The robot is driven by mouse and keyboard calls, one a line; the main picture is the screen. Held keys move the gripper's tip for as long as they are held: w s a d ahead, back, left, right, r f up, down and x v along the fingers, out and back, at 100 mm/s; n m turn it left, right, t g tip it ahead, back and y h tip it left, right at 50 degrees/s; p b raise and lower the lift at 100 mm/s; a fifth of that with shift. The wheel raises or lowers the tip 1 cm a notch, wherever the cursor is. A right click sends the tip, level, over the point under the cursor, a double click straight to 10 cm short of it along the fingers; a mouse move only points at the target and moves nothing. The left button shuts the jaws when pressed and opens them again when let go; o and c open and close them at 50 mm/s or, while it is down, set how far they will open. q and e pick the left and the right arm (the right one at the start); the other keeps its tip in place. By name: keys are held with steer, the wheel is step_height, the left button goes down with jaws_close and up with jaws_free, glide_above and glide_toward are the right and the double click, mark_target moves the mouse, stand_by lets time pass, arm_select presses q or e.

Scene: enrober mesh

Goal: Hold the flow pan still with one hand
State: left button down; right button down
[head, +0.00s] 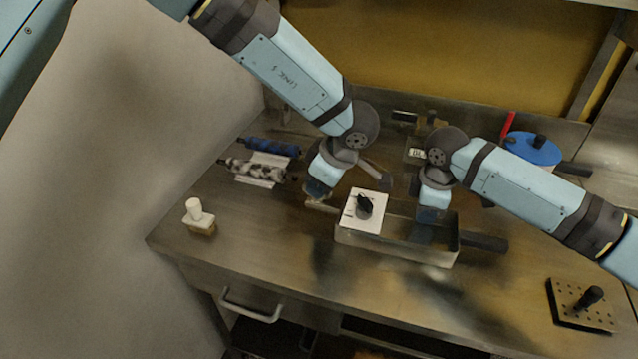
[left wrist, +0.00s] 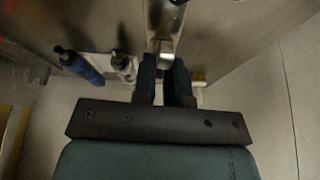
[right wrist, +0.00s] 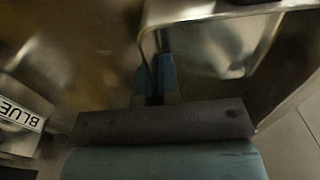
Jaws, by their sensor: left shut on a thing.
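The flow pan (head: 400,248), a long open metal tray, stands on the steel table at the middle, with a dark handle (head: 484,242) at its right. A white plate with a black knob (head: 365,210) covers its left end in the head view. My left gripper (head: 318,190) is low at the pan's left end. In the left wrist view its fingers (left wrist: 166,72) are shut on a narrow metal part, apparently the pan's left end piece. My right gripper (head: 430,218) reaches down at the pan's back wall. In the right wrist view its fingers (right wrist: 155,72) are close together by the metal rim; their grip is unclear.
A blue roller (head: 272,147) and a spotted roller (head: 255,169) lie at the left. A white-handled tool (head: 198,216) stands near the front left. A blue round lid (head: 534,148) is at the back right. A perforated plate with a black handle (head: 583,304) lies front right. Front middle is clear.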

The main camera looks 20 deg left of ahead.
arm_select(q)
steer(key=shift+n+g, duration=0.3)
steer(key=shift+n, duration=0.5)
steer(key=c, duration=1.2)
jaws_free()
steer(key=shift+o, duration=0.2)
steer(key=v, duration=1.2)
steer(key=shift+w+a, duration=0.1)
arm_select(e)
steer(key=c, duration=1.3)
jaws_free()
